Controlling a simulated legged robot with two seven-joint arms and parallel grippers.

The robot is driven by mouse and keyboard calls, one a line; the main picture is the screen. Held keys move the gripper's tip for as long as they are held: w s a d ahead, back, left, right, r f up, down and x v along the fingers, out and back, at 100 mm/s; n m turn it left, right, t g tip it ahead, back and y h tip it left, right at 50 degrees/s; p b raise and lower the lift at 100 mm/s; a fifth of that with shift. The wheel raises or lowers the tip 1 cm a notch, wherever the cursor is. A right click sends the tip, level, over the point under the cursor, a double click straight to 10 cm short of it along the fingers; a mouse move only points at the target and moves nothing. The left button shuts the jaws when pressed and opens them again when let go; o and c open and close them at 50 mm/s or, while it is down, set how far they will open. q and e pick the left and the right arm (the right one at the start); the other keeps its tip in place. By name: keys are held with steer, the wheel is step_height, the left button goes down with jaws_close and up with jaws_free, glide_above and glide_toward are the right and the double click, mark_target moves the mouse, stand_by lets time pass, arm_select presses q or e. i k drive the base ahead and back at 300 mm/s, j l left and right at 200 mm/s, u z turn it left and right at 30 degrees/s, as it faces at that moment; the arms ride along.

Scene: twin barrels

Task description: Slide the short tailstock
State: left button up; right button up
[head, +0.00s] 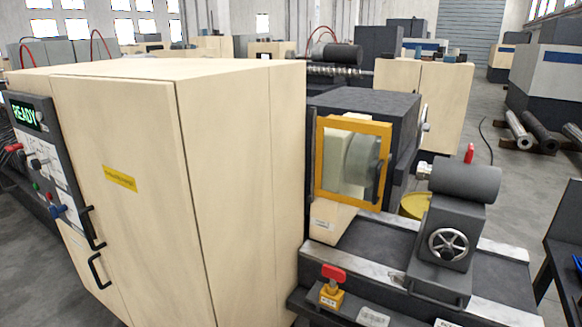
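The short tailstock (442,236) is a dark grey block with a cylindrical top. It sits on the lathe bed (375,246) at the right. A silver handwheel (448,245) is on its front face. Its spindle end points left toward the yellow-framed chuck guard (353,160), with a gap between them. A red-handled lever on a yellow block (332,287) is at the front of the bed; whether it belongs to the tailstock cannot be told. Neither of my grippers shows in the head view.
A large cream cabinet (190,180) fills the left and centre, with black handles and a control panel (45,150) reading READY. A dark bench (566,250) stands at the right edge. Grey floor shows between it and the bed. Metal bars (540,132) lie behind.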

mark_target(461, 191)
steer(key=i+l+z, duration=0.5)
steer(key=i, duration=0.35)
steer(key=l, duration=0.1)
